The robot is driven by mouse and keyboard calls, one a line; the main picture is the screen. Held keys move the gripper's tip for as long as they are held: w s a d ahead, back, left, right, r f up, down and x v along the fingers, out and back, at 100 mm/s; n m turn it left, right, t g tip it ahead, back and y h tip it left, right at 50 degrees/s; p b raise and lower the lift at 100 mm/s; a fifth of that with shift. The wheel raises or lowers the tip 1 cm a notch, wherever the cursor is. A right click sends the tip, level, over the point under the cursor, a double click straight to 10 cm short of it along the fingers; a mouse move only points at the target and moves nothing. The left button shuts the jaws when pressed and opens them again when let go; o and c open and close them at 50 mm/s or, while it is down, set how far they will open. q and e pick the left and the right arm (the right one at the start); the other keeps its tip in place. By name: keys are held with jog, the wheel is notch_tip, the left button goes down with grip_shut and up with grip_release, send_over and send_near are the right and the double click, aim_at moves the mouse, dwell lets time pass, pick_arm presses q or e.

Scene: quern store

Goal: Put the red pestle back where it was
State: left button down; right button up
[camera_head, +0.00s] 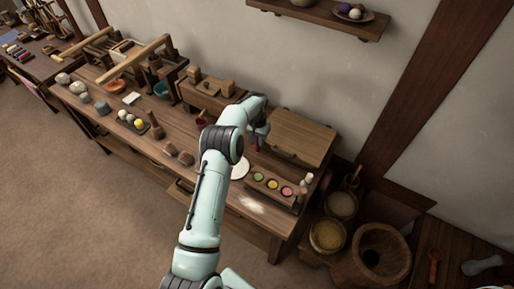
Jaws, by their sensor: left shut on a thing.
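My left arm reaches up across the picture from the bottom. My left gripper (258,139) is shut on the red pestle (257,147), of which only a small red part shows below the fingers. The pestle is above the right part of the long wooden workbench (130,150), behind a white round dish (239,168) that my arm partly covers. I cannot tell whether its lower end touches anything. A small red cup (201,119) is on the bench left of my arm. My right gripper is not in view.
A wooden box (302,136) stands right of the gripper. A tray (293,200) with yellow, green and pink bowls is in front of it. Pale powder (252,205) lies near the front edge. A large wooden mortar (381,252) and grain tubs stand on the right.

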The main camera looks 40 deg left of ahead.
aim_at(257, 147)
pick_arm(q)
jog(key=shift+f, duration=2.5)
jog(key=shift+f, duration=0.15)
jog(key=c, duration=0.9)
grip_release()
notch_tip(257, 147, up, 12)
jog(key=shift+r, duration=0.15)
